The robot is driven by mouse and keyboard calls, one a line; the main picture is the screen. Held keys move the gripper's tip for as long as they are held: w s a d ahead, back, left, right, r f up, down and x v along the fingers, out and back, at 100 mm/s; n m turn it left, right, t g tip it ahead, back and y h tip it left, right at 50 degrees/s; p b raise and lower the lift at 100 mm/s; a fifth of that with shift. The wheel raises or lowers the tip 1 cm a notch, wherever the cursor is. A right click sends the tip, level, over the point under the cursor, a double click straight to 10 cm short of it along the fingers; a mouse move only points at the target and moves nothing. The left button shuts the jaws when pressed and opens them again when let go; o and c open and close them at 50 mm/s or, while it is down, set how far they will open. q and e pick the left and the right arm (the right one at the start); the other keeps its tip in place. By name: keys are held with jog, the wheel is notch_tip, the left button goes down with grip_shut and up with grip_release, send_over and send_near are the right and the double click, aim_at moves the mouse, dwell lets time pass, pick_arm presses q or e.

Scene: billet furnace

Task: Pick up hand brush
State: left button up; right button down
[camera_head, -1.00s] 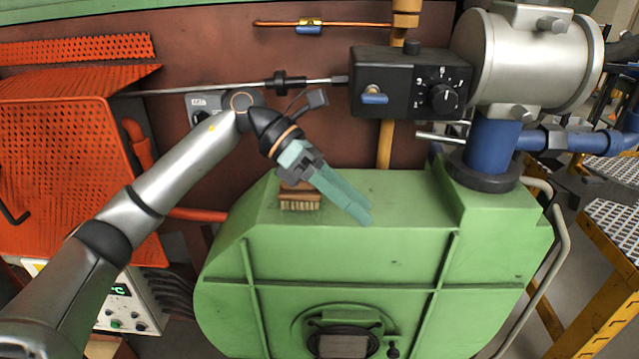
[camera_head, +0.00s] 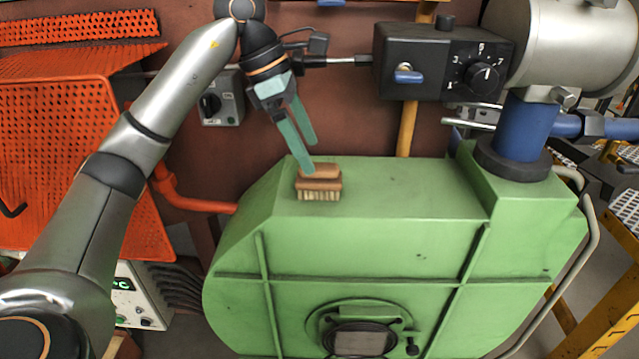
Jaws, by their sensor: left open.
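The hand brush (camera_head: 319,186) has a brown wooden body and pale bristles facing down. It lies on the top of the green furnace housing (camera_head: 400,195), near its left end. My left gripper (camera_head: 311,158) is open, with its two teal fingers pointing down just above and behind the brush. One fingertip overlaps the brush's upper edge in the picture; I cannot tell whether it touches. Nothing is between the fingers. My right gripper is not in view.
A black control box (camera_head: 440,62) with a dial stands right of the gripper, behind the housing. A blue pipe (camera_head: 521,135) rises from the housing's right end. An orange perforated guard (camera_head: 75,160) is at left. The housing top right of the brush is clear.

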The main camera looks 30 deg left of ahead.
aim_at(320, 164)
pick_arm(q)
jog(key=x, duration=0.5)
jog(key=shift+w+f, duration=0.35)
jog(key=c, duration=1.5)
jog(key=shift+r, duration=0.2)
jog(key=shift+c, duration=0.2)
jog(key=shift+r, duration=0.3)
notch_tip(320, 164, up, 3)
jog(key=shift+f, duration=0.25)
jog(key=s+d+r, duration=0.9)
jog(key=d, duration=0.1)
jog(key=shift+s+r, duration=0.3)
jog(key=shift+s, duration=0.05)
